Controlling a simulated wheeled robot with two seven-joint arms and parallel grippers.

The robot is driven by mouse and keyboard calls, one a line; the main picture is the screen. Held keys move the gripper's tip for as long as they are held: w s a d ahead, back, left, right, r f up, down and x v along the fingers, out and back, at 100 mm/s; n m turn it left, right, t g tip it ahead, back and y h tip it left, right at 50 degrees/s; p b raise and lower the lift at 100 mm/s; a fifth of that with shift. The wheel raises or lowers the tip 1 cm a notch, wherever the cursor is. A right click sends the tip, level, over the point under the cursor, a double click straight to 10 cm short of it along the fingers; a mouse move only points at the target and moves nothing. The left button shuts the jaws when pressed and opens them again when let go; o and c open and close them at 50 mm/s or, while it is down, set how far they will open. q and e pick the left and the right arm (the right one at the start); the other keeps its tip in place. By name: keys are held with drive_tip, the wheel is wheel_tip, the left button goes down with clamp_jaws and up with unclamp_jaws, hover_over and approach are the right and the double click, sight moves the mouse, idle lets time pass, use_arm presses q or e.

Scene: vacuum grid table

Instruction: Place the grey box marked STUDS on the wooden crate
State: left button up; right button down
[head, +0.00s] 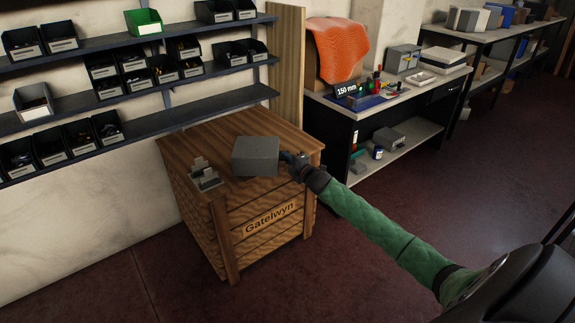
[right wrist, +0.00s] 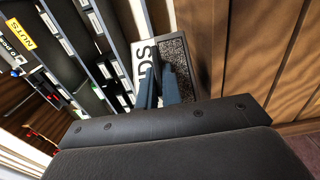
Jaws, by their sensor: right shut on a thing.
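The grey box (head: 255,156) is over the top of the wooden crate (head: 284,226), which reads "Gatelwyn" on its front. Whether it touches the crate top I cannot tell. My right gripper (head: 296,162) is shut on the box's right side. In the right wrist view, the fingers (right wrist: 157,90) grip the wall of the box (right wrist: 146,50). The letters "DS" show on its white label, and dark small pieces lie inside. The rest of the label is hidden. My left gripper is not in view.
A grey stepped piece (head: 204,175) stands on the crate's left part. Shelves (head: 140,125) with several black bins and a green bin (head: 143,21) are on the wall behind. A workbench (head: 400,97) with an orange cloth (head: 340,46) stands at the right.

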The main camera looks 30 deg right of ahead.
drive_tip(key=shift+f, duration=1.45)
drive_tip(key=c, duration=1.6)
unclamp_jaws()
drive_tip(key=shift+o, duration=0.2)
drive_tip(key=s, duration=1.2)
drive_tip(key=shift+d, duration=0.45)
